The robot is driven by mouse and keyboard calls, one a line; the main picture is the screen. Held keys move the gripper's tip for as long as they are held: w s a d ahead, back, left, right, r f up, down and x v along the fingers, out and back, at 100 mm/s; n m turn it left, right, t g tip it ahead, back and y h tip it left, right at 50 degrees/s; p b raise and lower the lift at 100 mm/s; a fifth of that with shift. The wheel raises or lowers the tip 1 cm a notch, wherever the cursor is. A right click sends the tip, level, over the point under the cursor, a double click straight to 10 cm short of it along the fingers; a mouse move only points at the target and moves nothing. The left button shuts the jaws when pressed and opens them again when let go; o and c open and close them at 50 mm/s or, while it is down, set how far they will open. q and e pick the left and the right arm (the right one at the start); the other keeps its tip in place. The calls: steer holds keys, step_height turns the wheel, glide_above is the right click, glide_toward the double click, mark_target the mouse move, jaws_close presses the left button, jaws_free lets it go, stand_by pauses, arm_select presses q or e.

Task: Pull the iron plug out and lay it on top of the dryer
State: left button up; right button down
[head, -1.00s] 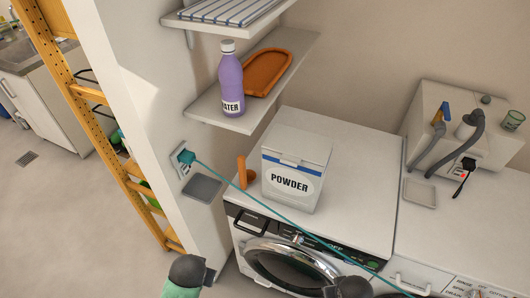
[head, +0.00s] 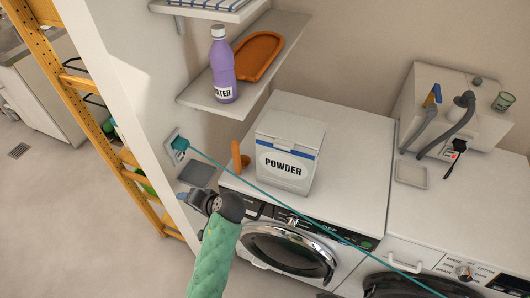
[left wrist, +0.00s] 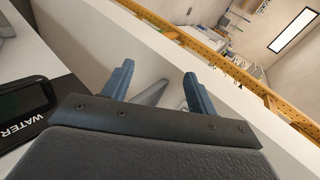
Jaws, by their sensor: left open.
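A teal plug (head: 180,145) sits in a wall socket at the left, and a teal cable runs from it down to the right across the machines' fronts. Two white front-loading machines stand side by side, the left one (head: 345,130) and the right one (head: 440,215); I cannot tell which is the dryer. My left gripper (head: 192,200) is below the plug, apart from it, near the left machine's front corner. In the left wrist view its two blue fingers (left wrist: 160,88) are spread with nothing between them. My right gripper is out of view.
A powder box (head: 288,155) and an orange upright item (head: 238,158) stand on the left machine. A shelf (head: 195,97) holds a purple bottle (head: 222,65) and orange tray (head: 258,55). A black plug (head: 457,147) and small dish (head: 411,174) are at right.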

arm_select(q)
steer(key=w+d+r+t+y, duration=0.1)
steer(key=w+d+r+y, duration=0.5)
steer(key=w+r, duration=0.3)
step_height(320, 180, up, 3)
steer(key=shift+w+d+r+m+y, duration=0.15)
steer(key=shift+w+d+m+y, duration=0.2)
steer(key=shift+y, duration=0.25)
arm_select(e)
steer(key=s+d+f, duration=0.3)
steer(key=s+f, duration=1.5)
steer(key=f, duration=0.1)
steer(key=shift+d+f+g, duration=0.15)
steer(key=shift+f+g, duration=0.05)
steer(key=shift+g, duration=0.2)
